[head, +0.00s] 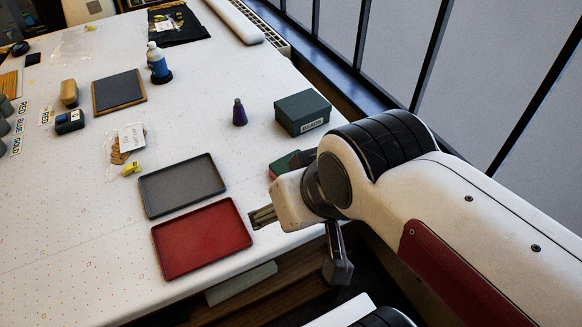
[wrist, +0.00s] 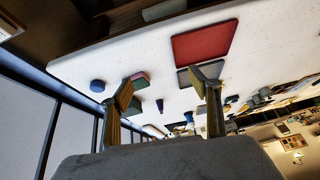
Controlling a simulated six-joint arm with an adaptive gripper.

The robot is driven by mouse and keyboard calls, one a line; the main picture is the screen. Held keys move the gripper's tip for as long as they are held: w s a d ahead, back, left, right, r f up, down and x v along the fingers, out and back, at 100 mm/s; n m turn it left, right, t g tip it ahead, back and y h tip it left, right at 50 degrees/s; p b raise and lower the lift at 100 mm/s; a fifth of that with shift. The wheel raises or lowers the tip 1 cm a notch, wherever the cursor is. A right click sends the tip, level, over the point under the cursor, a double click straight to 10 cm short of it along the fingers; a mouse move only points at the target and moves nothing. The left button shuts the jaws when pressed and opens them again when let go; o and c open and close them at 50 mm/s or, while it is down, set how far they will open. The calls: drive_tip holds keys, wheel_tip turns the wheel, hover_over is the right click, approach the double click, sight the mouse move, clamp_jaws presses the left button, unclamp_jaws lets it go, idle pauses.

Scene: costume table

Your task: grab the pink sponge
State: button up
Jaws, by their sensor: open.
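A small block with a dark green face and a pinkish-red side (head: 281,166) lies on the white table, left of my arm and in front of the dark green box. It looks like the pink sponge, and my arm partly covers it. In the wrist view a pink and green block (wrist: 140,77) shows close beside the left finger, apparently the same one. My gripper (head: 262,216) is open and empty, right of the red tray in the head view. In the wrist view its two fingers (wrist: 161,78) stand wide apart with nothing between them.
A red tray (head: 202,239) and a grey tray (head: 181,186) lie left of my gripper. A dark green box (head: 301,112) and a purple bottle (head: 239,113) stand behind the block. A round blue thing (wrist: 97,86) shows in the wrist view. The table's front edge is close.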

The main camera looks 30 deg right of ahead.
drive_tip(key=w+a+r+m+t+y, duration=0.1)
drive_tip(key=w+a+r+m+t, duration=0.1)
drive_tip(key=w+a+m, duration=0.45)
drive_tip(key=w+a+r+m+t+y, duration=0.1)
drive_tip(key=w+r+m+y, duration=0.15)
drive_tip(key=w, duration=0.65)
drive_tip(key=w+d+m+t+h, duration=0.1)
drive_tip(key=w+m+t+h, duration=0.25)
drive_tip(key=w+m, duration=1.05)
drive_tip(key=m+g+h, duration=0.5)
drive_tip(key=m+h, duration=0.5)
drive_tip(key=m, duration=1.1)
hover_over(273, 165)
drive_tip(key=w+a, duration=0.3)
drive_tip(key=w, duration=0.2)
wheel_tip(273, 165, down, 13)
drive_tip(key=s+f+m+g+h, duration=0.1)
drive_tip(key=s+m, duration=0.1)
drive_tip(key=s+d+f+m+g+h, duration=0.1)
drive_tip(key=s+m+g, duration=0.1)
drive_tip(key=s+f+m+g+h, duration=0.1)
drive_tip(key=s+m, duration=0.1)
drive_tip(key=s, duration=0.1)
drive_tip(key=shift+d+f+m+g, duration=0.35)
drive_tip(key=shift+m, duration=0.05)
drive_tip(key=shift+s+f+m+g+h, duration=0.1)
drive_tip(key=shift+s+m+g+h, duration=0.25)
drive_tip(key=shift+s, duration=0.2)
